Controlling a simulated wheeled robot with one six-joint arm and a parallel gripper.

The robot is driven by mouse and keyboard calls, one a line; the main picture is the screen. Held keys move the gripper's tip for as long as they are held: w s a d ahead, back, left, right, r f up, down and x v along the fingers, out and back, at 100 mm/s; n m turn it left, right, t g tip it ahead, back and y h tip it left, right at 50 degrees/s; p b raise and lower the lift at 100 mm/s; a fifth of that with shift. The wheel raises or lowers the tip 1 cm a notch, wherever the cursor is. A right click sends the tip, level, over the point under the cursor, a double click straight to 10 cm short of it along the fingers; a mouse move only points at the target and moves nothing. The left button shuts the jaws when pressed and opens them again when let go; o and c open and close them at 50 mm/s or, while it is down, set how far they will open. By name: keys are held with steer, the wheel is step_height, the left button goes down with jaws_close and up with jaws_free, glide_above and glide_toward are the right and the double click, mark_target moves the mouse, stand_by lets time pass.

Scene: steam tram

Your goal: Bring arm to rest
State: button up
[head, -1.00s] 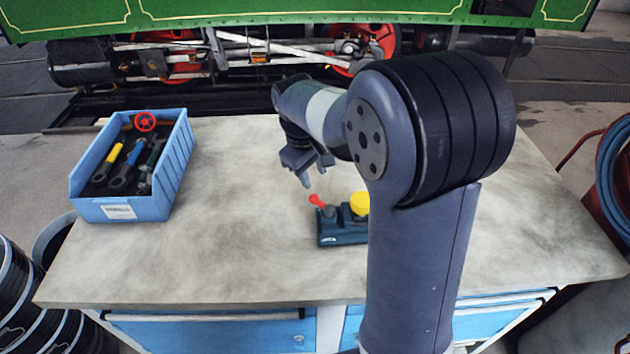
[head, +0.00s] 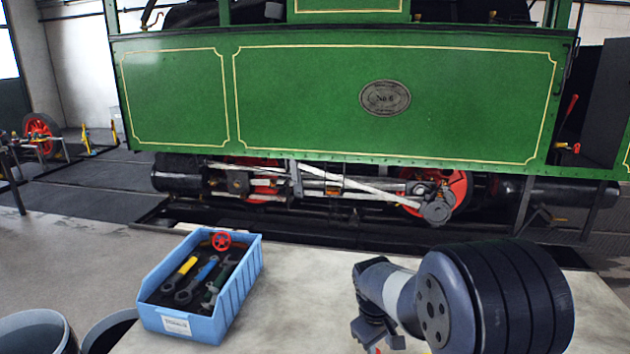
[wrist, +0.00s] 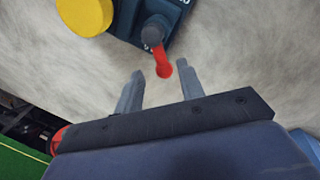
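My arm reaches over the grey worktop (head: 280,320) at the lower right of the head view. Just beyond the fingertips is a red lever (wrist: 163,62) on a dark blue device (wrist: 180,18), which also carries a yellow round knob (wrist: 84,12). The lever looks close to the fingertips; I cannot tell if they touch. In the head view, the fingertips and most of the device are cut off by the lower edge.
A blue bin (head: 232,300) with several tools and a red handwheel (head: 221,241) stands on the left of the worktop. Behind is the green steam tram (head: 300,100) with its rods and wheels. Dark buckets (head: 40,335) stand on the floor at lower left.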

steer(key=f, duration=0.4)
steer(key=shift+w+d+p, duration=0.15)
steer(key=shift+d+p, duration=0.2)
steer(key=shift+a+n, duration=0.1)
steer(key=shift+n, duration=0.5)
steer(key=shift+f, duration=0.1)
